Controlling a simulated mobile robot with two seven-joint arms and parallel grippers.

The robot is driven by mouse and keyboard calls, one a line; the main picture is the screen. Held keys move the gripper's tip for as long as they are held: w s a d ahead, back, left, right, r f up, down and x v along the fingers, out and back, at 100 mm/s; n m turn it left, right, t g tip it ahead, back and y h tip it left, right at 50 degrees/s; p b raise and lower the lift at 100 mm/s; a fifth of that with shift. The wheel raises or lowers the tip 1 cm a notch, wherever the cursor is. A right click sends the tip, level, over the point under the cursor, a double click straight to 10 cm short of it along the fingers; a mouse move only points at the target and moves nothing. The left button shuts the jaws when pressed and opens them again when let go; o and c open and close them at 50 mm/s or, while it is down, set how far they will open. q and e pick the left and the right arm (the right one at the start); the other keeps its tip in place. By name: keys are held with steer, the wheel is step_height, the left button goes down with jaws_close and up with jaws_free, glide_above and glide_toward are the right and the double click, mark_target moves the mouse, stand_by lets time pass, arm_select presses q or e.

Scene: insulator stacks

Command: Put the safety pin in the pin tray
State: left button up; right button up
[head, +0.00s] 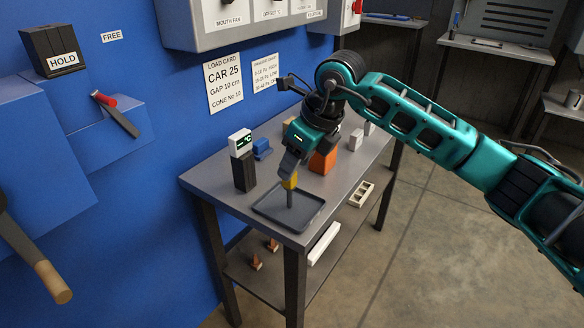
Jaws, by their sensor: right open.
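The safety pin (290,183) has a yellow head and a grey shaft. It is upright over the dark, shallow pin tray (303,228), its lower end at or just above the tray floor; I cannot tell whether it touches. My right gripper (289,172) points down from above, its fingertips at the yellow head. It is open, and the fingers hide part of the head. The tray lies at the front corner of the grey table. My left gripper is not in view.
A black post with a white display (241,145) stands left of the tray, with a blue block (262,149) behind. An orange block (322,161) stands right of the gripper. The grey table (215,185) is against a blue panel. A lever with a red part (105,99) is at left.

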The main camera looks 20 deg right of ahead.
steer(key=v, duration=0.9)
steer(key=shift+p, duration=0.3)
